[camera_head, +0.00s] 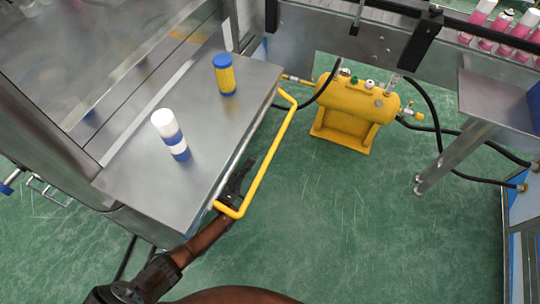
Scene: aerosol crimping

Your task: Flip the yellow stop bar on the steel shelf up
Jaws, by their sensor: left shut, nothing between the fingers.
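The yellow stop bar (268,157) is a bent tube along the right edge of the steel shelf (190,110). Its long part lies outside the shelf edge, over the floor, and its two ends meet the shelf near its far and near corners. My left gripper (243,172) is dark and shut, with nothing in it. Its fingers are in the gap between the shelf edge and the bar, near the bar's near end. The bar's near part crosses in front of my gripper. I cannot tell whether they touch. My right gripper is not in view.
A white and blue can (170,134) and a yellow can with a blue cap (224,75) stand on the shelf. A yellow air tank (355,103) with black hoses stands to the right. A steel table (495,100) is at far right. Green floor (330,220) is clear in front.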

